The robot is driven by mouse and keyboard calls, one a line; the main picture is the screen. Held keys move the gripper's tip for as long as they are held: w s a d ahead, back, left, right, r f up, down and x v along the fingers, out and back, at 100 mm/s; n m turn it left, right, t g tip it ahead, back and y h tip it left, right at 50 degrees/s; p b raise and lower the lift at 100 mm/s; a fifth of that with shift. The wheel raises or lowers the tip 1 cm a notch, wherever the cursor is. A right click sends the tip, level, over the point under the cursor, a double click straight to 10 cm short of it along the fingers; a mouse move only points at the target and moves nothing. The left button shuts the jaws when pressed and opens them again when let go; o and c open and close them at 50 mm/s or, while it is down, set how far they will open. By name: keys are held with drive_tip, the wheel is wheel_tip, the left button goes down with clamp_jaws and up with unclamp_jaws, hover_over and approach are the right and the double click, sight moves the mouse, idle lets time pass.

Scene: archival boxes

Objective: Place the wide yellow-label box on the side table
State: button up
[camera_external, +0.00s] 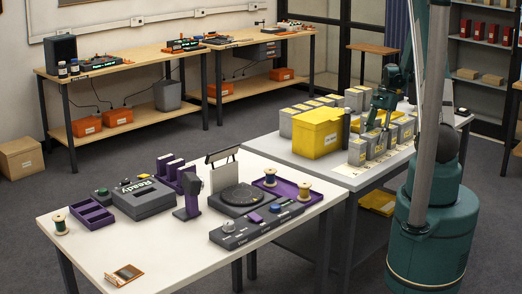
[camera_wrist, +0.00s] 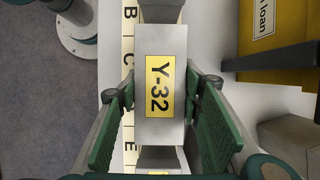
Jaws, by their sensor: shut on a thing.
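A grey box with a yellow label reading Y-32 (camera_wrist: 152,110) sits between the green finger pads of my gripper (camera_wrist: 160,118) in the wrist view. My gripper is shut on this box. In the external view, my gripper (camera_external: 376,122) is low over the row of grey yellow-label boxes (camera_external: 357,152) on the white table (camera_external: 330,176). My arm and the neighbouring boxes make it hard to tell there which box is held or whether it is lifted. A wood-topped small table (camera_external: 373,48) stands at the back; I cannot tell if it is the side table.
A large yellow box (camera_external: 317,133) stands beside the row; its label partly shows in the wrist view (camera_wrist: 285,35). Grey boxes stand close on both sides of the held one. A lettered strip (camera_wrist: 129,60) runs along the row. Another wooden surface (camera_external: 517,86) shows at the right edge.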

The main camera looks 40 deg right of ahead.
drive_tip(key=shift+f, duration=0.1)
drive_tip(key=o, duration=1.2)
drive_tip(key=shift+c, duration=0.2)
drive_tip(key=shift+r, duration=0.2)
drive_tip(key=p+v, duration=0.1)
drive_tip(key=v, duration=1.1)
drive_tip(key=shift+a, duration=0.15)
